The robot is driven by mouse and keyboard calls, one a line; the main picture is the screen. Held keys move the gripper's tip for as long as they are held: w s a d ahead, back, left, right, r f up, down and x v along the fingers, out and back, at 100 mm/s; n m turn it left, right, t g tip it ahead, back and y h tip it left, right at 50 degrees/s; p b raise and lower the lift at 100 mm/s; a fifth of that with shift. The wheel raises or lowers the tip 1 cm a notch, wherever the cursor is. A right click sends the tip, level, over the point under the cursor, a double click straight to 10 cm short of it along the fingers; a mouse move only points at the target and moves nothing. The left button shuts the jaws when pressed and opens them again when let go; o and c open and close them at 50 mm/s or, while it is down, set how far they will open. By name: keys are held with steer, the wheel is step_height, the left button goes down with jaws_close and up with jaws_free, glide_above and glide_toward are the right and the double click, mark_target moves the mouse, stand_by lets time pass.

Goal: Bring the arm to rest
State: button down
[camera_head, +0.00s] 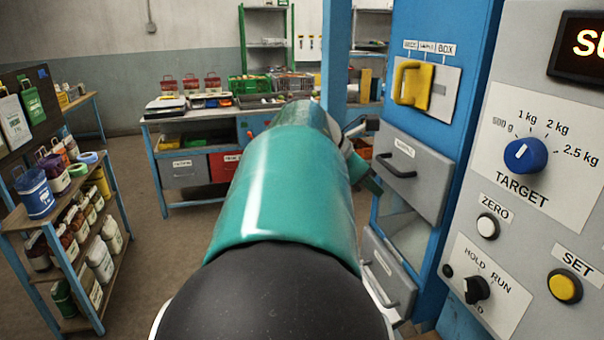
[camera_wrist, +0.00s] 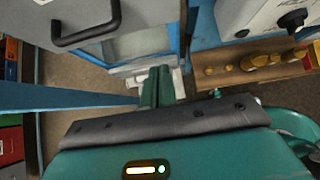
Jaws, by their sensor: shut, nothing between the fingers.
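My arm (camera_head: 285,185), a teal and black link, reaches forward through the middle of the head view and hides part of the room behind it. Part of my gripper (camera_head: 366,176) shows past the arm's right side, in front of the blue cabinet with grey drawers. In the wrist view my gripper (camera_wrist: 158,86) points away from the camera with its green fingers together and nothing held. A grey drawer front with a black handle (camera_wrist: 88,24) lies beyond it at the upper left. The fingers appear apart from the drawer, though the exact gap cannot be told.
The blue cabinet has an upper drawer (camera_head: 412,170) and a lower drawer (camera_head: 388,275). A control panel with a blue dial (camera_head: 525,154) stands close at right. A shelf rack of containers (camera_head: 75,265) stands at left, a workbench (camera_head: 178,125) behind. Floor between rack and arm is clear.

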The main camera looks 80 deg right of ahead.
steer(key=shift+s, duration=0.1)
steer(key=w+a+f+m+t, duration=0.1)
steer(key=w+a+f+t, duration=0.15)
steer(key=w+a, duration=0.5)
steer(key=w+a+f+t, duration=0.25)
steer(key=w+a, duration=0.25)
steer(key=w, duration=0.6)
steer(key=w+a+f+m+t, duration=0.1)
steer(key=w+a+f+t, duration=0.1)
steer(key=w+a+t, duration=0.5)
steer(key=w+a+f+m+y, duration=0.2)
steer(key=w+a+f, duration=0.1)
steer(key=a, duration=1)
steer(key=w+a+f+m+t+y, duration=0.1)
steer(key=w+a+f+m+y, duration=0.1)
steer(key=a, duration=1.2)
steer(key=shift+w+f+y, duration=0.3)
steer(key=shift+w+f, duration=0.35)
steer(key=shift+w, duration=0.2)
steer(key=shift+a, duration=0.1)
